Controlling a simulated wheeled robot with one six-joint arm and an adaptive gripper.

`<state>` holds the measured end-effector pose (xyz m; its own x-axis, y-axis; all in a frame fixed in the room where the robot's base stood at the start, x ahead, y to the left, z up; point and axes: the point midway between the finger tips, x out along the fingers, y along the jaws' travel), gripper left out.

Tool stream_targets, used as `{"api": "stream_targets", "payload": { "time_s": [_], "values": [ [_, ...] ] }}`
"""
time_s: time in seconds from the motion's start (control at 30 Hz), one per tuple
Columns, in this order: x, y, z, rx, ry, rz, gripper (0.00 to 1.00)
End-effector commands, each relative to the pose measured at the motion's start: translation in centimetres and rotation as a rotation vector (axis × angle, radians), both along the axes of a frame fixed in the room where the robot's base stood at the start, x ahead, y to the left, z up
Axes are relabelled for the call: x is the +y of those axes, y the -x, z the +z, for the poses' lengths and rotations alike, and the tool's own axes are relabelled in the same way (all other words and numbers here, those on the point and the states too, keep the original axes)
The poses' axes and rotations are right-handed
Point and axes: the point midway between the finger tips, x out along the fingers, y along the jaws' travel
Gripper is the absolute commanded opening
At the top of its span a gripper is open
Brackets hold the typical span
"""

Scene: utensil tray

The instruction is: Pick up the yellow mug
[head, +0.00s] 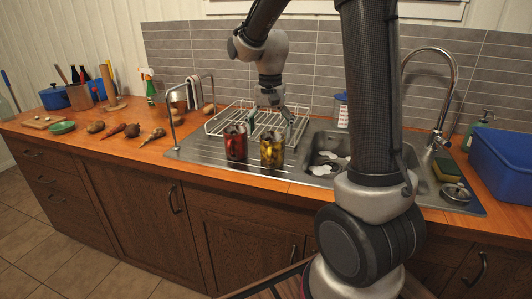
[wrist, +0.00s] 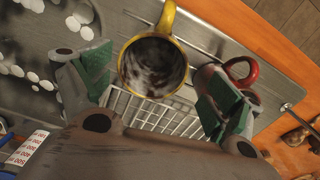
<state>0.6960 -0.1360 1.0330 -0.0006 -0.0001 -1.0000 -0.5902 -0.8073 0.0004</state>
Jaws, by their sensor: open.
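The yellow mug (head: 272,150) stands upright on the steel sink counter beside the basin. In the wrist view the yellow mug (wrist: 184,68) shows from above, its handle toward the top of the picture and its inside dark and mottled. My gripper (head: 272,112) is open above the wire rack, behind and above the mugs. In the wrist view the green-padded fingers of my gripper (wrist: 155,82) appear on either side of the yellow mug, with no clear contact. The red mug (head: 236,143) stands just left of the yellow one; the right finger partly hides it in the wrist view (wrist: 241,72).
The wire dish rack (head: 225,121) is behind the mugs. The sink basin (head: 327,150) lies to their right, holding pale pieces. A tall faucet (head: 455,85) and blue tub (head: 503,160) are farther right. Vegetables (head: 131,131) lie on the wooden counter at left.

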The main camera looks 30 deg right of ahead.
Motion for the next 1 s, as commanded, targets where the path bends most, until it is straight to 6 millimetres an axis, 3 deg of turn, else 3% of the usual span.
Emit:
{"api": "stream_targets", "payload": {
  "time_s": [0.4, 0.7, 0.77, 1.0],
  "values": [
    [-0.2, 1.1, -5.8, 0.002, 0.0, 0.002, 0.92],
    [-0.2, 1.1, -6.6, -0.001, 0.0, 0.002, 0.92],
    [-0.2, 1.1, -6.6, -0.001, 0.0, 0.002, 0.84],
    [-0.2, 1.1, -6.5, -0.001, 0.0, 0.002, 0.41]
  ]
}}
